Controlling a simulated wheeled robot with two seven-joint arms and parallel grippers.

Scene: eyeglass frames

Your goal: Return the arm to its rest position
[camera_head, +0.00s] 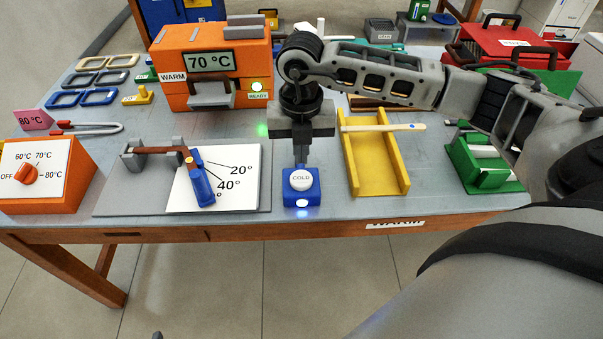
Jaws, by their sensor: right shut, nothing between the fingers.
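My right arm reaches in from the right across the table (330,222). Its gripper (301,165) points down with shut fingers just above and behind the blue block (287,197) with a white button marked COLD (301,180). Whether the fingertips touch the button cannot be told. A white light shows on the front of the block. Nothing is held in the gripper.
An orange heater box (165,100) reads 70 °C, behind my gripper. A yellow tray (378,185) with a stick across it and a green holder (485,170) lie to the right. An angle board (225,185), eyeglass frames (82,97) and an orange dial box (60,175) are left.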

